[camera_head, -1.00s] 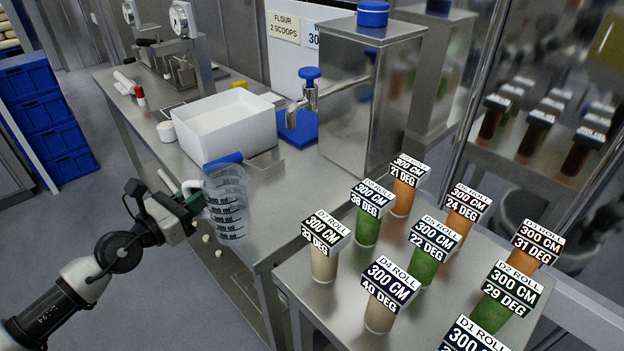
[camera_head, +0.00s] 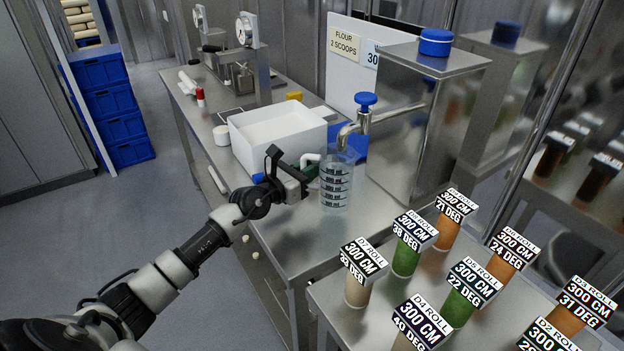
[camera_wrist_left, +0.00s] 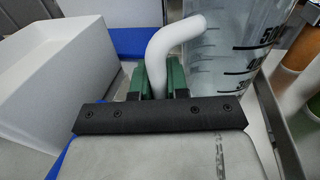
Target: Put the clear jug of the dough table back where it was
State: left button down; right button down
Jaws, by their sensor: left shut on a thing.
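The clear jug (camera_head: 337,184) with dark level marks is upright over the steel dough table (camera_head: 292,232), just in front of the tap; I cannot tell whether its base touches the table. My left gripper (camera_head: 307,176) is shut on the jug's white handle, on the jug's left side. In the left wrist view the green fingers (camera_wrist_left: 162,80) close around the white curved handle (camera_wrist_left: 170,50), and part of the marked jug wall (camera_wrist_left: 235,50) shows to the right. My right gripper is not in view.
A steel tank with a blue-knobbed tap (camera_head: 364,110) stands behind the jug. A white tub (camera_head: 275,150) is to its left. A blue pad (camera_head: 352,147) lies under the tap. Several labelled pasta rolls stand on a nearer table at right.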

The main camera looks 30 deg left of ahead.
pick_arm(q)
jog(key=f+b, duration=0.1)
jog(key=w+f+b, duration=0.1)
jog(key=f+b, duration=0.1)
jog(key=shift+w+d+f, duration=0.2)
jog(key=shift+f, duration=0.1)
jog(key=shift+r, duration=0.1)
jog(key=c, duration=1.6)
grip_release()
jog(key=shift+f, duration=0.2)
jog(key=o, duration=0.5)
jog(key=shift+r, duration=0.15)
